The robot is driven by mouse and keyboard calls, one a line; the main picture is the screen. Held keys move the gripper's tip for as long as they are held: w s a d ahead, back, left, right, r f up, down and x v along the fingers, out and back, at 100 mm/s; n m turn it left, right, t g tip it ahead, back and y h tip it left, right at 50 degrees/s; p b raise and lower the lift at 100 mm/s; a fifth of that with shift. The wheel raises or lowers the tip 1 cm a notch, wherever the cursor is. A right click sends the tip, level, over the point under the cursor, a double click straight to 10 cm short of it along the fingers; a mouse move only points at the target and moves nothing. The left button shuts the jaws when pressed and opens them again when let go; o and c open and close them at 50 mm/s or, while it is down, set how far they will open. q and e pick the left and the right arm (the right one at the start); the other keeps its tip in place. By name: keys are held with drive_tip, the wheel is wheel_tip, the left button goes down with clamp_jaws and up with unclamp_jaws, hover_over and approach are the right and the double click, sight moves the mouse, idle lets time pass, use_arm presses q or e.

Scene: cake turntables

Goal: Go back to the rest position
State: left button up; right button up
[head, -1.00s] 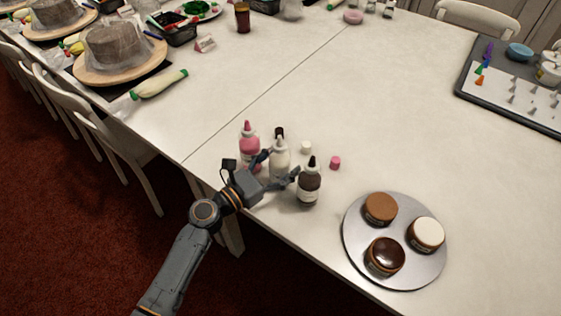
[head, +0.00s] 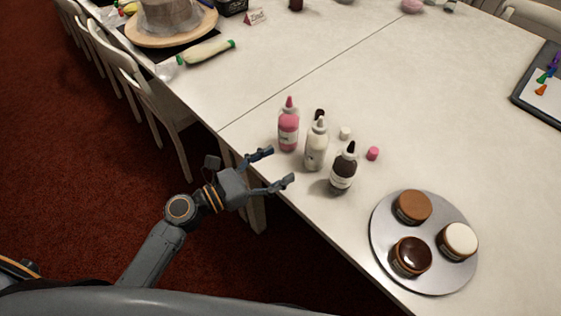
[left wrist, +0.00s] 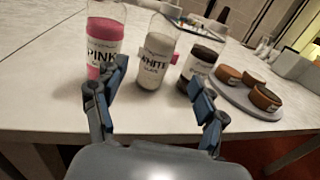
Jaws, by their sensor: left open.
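My left gripper (head: 276,169) is open and empty, off the near edge of the table. In the head view the pink bottle (head: 288,132), the white bottle (head: 316,147) and the dark brown bottle (head: 343,171) stand upright in a row just beyond it. In the left wrist view the gripper (left wrist: 160,98) has its fingers spread, with the white bottle (left wrist: 156,58) beyond the gap. The pink bottle (left wrist: 104,40) is behind the left finger and the dark bottle (left wrist: 203,58) behind the right one. My right gripper is not in view.
A round tray (head: 385,265) with three jars stands to the right near the edge. Small caps, such as the pink one (head: 372,153), lie behind the bottles. White chairs (head: 137,85) line the left side. The table's middle (head: 400,80) is clear.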

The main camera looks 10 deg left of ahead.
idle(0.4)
use_arm(q)
drive_tip(key=s+d+f+m+g+y, duration=0.1)
drive_tip(key=s+f+m+g+y, duration=0.2)
drive_tip(key=s+m, duration=0.5)
drive_tip(key=s+d+f+m+g+y, duration=0.1)
drive_tip(key=s+f+m+g, duration=0.25)
drive_tip(key=m, duration=0.75)
drive_tip(key=s+a+f+m+g+y, duration=0.1)
drive_tip(key=s+a+f+m+y, duration=0.1)
drive_tip(key=s+a+m+y, duration=0.4)
drive_tip(key=s+a+f+m+g+y, duration=0.1)
drive_tip(key=a+m+y, duration=0.2)
drive_tip(key=a, duration=0.4)
wheel_tip(320, 180, down, 25)
drive_tip(key=s+g+p, duration=0.1)
drive_tip(key=s+p, duration=0.1)
drive_tip(key=s+a+f, duration=0.2)
drive_tip(key=s+f, duration=0.5)
drive_tip(key=s, duration=0.1)
drive_tip(key=s+a+f+g+p, duration=0.1)
drive_tip(key=s+f, duration=0.6)
drive_tip(key=s, duration=0.1)
drive_tip(key=shift+s+a+f+m, duration=0.25)
drive_tip(key=shift+a+f+m, duration=0.1)
drive_tip(key=shift+m, duration=0.05)
